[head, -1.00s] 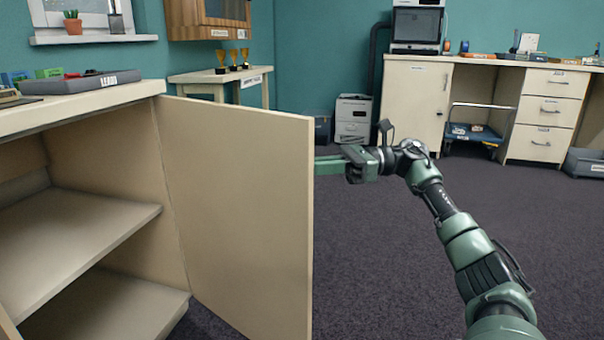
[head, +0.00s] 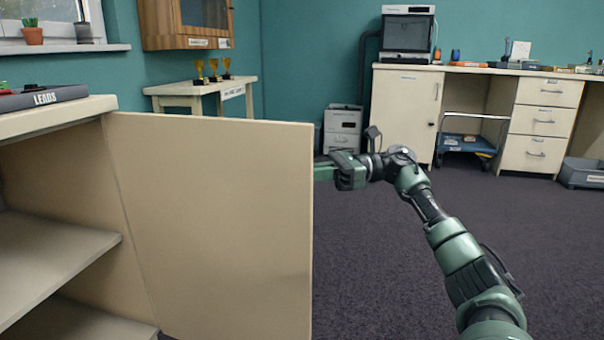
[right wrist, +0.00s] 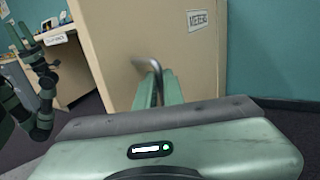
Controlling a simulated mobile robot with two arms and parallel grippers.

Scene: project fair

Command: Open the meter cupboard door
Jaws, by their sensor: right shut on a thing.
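The meter cupboard (head: 60,121) stands at the left in the head view. Its cream door (head: 215,220) stands wide open, its inner face towards me, and bare shelves (head: 45,265) show inside. My right gripper (head: 325,172) is at the door's free edge, its fingertips hidden behind the door. In the right wrist view the door's outer face (right wrist: 150,35) carries a METERS label (right wrist: 198,20). There my right gripper (right wrist: 157,88) is shut on the grey metal door handle (right wrist: 142,66).
A small table with trophies (head: 213,70) stands behind the door. A white drawer unit (head: 342,130) and a long bench (head: 480,68) stand along the back wall, a blue trolley (head: 465,145) under the bench. Dark carpet (head: 400,270) is clear at the right.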

